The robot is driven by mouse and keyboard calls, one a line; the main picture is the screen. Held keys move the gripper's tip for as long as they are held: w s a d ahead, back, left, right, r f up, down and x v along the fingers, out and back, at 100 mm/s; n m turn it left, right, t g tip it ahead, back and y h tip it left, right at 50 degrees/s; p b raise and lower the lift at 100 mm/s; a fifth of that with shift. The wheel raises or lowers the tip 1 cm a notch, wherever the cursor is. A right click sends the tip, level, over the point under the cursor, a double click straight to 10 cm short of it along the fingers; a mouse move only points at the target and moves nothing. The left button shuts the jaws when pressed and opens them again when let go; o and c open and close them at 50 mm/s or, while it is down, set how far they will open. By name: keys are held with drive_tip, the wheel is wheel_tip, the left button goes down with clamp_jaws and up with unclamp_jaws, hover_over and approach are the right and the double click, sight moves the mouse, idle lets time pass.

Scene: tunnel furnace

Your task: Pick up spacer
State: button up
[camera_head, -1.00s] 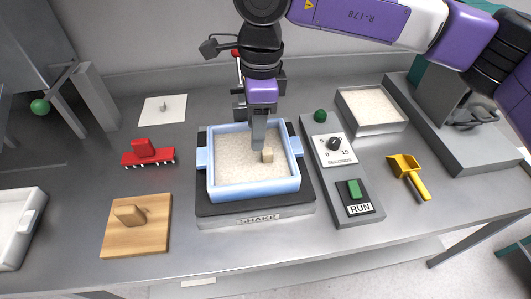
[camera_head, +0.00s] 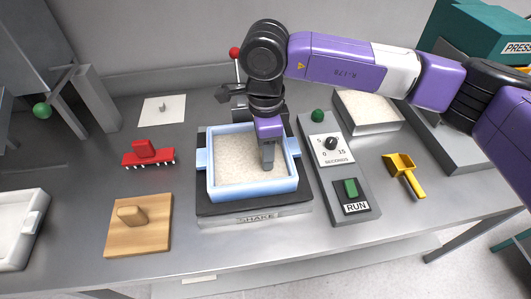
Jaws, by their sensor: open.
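My gripper (camera_head: 268,163) points down into the blue-rimmed tray (camera_head: 205,187), over the right part of its pale granular fill. Its fingers are seen nearly edge-on and their gap is hard to make out; the jaws are open. The small beige block seen in the tray earlier, which looks like the spacer, is hidden now behind or between the fingers. I cannot tell whether the fingers touch it. The tray sits on a dark shaker base (camera_head: 255,219) labelled SHAKE.
A control panel (camera_head: 368,215) with a dial (camera_head: 331,143) and a green RUN switch (camera_head: 351,188) stands close right of the tray. Left are a red rake-like tool (camera_head: 147,153) and a wooden board (camera_head: 138,240) with a wooden piece. A yellow scoop (camera_head: 404,174) lies right.

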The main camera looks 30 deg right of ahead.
clamp_jaws()
drive_tip(key=shift+r, duration=0.15)
wheel_tip(320, 180, up, 20)
drive_tip(key=b, duration=0.2)
idle(0.5)
drive_tip(key=shift+d, duration=0.15)
